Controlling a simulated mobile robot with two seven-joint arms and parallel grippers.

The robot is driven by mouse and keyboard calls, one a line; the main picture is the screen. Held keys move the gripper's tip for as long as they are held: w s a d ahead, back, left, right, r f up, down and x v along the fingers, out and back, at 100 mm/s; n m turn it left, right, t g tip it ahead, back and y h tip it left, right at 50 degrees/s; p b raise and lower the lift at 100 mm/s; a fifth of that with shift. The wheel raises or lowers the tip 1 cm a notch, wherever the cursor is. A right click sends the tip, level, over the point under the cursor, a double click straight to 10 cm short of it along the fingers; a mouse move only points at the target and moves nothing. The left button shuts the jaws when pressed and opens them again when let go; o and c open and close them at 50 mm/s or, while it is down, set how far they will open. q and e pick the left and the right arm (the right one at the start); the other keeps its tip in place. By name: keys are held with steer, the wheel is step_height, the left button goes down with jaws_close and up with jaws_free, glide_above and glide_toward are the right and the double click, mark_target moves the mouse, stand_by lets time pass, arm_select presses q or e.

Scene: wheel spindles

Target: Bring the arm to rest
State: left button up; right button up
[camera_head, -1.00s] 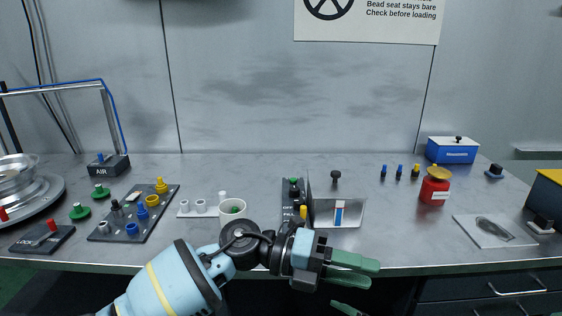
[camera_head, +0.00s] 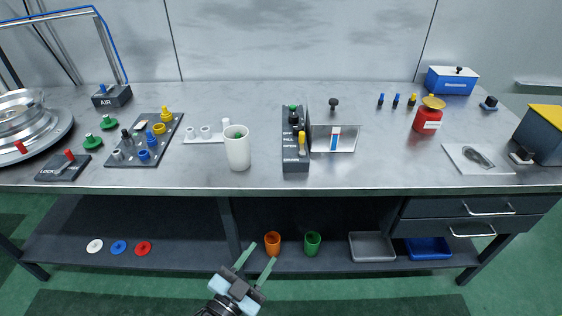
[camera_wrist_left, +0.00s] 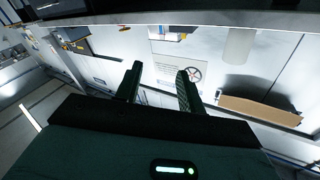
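My left gripper (camera_head: 256,264) shows at the bottom of the head view, in front of the workbench (camera_head: 400,178) and below its top. Its two green fingers are spread apart with nothing between them. In the left wrist view the same gripper (camera_wrist_left: 160,85) also shows two separated dark fingers with an empty gap. My right gripper is not in either view.
A white cup (camera_head: 237,152) stands near the bench's front edge. An orange cup (camera_head: 272,243) and a green cup (camera_head: 312,243) stand on the lower shelf, close beyond my left fingertips. A wheel (camera_head: 20,122) lies at far left. The floor in front is clear.

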arm_select(q)
steer(key=s+a+f+n+g+y, duration=0.2)
steer(key=s+a+f, duration=0.3)
steer(key=s, duration=0.3)
steer(key=s+a+f+n+g+y+p, duration=0.1)
steer(key=s+a+f+n+g+y, duration=0.2)
steer(key=s+a+f, duration=0.2)
steer(key=s+a+f+n+g+y+p, duration=0.1)
steer(key=s+a+f, duration=0.4)
steer(key=s, duration=0.7)
steer(key=shift+f+n+g+y, duration=0.2)
steer(key=shift+n+g+y, duration=0.55)
steer(key=shift+n, duration=0.35)
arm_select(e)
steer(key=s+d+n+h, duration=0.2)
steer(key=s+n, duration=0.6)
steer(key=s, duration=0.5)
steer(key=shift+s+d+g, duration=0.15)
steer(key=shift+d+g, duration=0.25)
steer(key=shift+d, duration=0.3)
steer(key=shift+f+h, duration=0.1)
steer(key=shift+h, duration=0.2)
